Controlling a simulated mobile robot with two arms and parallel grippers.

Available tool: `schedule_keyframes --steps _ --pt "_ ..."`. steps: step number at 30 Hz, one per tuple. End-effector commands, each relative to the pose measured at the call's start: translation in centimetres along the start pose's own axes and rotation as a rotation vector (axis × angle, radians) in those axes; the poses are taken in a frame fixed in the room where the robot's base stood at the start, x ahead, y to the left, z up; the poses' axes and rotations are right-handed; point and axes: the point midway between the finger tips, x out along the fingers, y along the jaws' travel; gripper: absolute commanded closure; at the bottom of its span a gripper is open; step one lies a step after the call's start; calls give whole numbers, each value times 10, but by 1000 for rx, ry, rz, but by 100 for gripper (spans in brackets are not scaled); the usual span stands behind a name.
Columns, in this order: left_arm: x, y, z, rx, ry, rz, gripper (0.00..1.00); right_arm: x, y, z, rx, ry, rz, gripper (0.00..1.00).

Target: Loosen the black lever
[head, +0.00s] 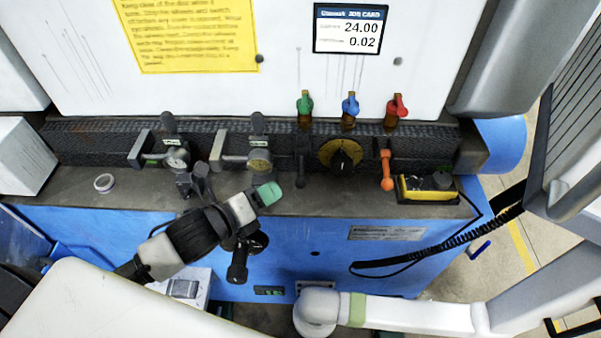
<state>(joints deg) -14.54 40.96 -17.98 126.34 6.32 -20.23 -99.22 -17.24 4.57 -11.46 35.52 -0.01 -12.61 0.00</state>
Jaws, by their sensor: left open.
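Several black levers show, and I cannot tell for certain which one the task means. One black lever (301,168) hangs upright on the dark panel, left of the yellow dial. Another black handle (238,266) points down from a round pivot on the blue front. My left gripper (268,193) has green tips and reaches from the lower left over the grey ledge. It is open, left of and below the panel lever and above the front handle, apparently gripping neither. The gap between its fingers is hard to see. My right arm shows at the lower right, but its gripper is not visible.
An orange lever (387,170) stands right of the yellow dial (341,153). Green, blue and red valves (350,105) sit above. A yellow-black box (428,188) and coiled cable (455,237) are at right. A ring (104,183) lies on the ledge.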

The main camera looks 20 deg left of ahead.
Motion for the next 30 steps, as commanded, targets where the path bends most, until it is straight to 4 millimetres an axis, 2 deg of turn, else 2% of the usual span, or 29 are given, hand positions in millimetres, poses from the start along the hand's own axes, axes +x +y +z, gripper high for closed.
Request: schedule_keyframes --steps 5,12,18,23,30 --pt "22 -2 2 0 -4 -3 59 -7 0 -1 0 1 0 57" --pt "68 -2 2 -2 -3 -1 59 -18 1 -2 0 1 0 57" --pt "96 -1 1 -1 -2 0 59 -22 1 -3 0 2 1 57" --pt "105 -1 0 -2 0 0 59 -23 1 -3 0 2 1 57" --pt "106 0 0 -1 0 1 59 -23 1 -3 0 1 1 57"
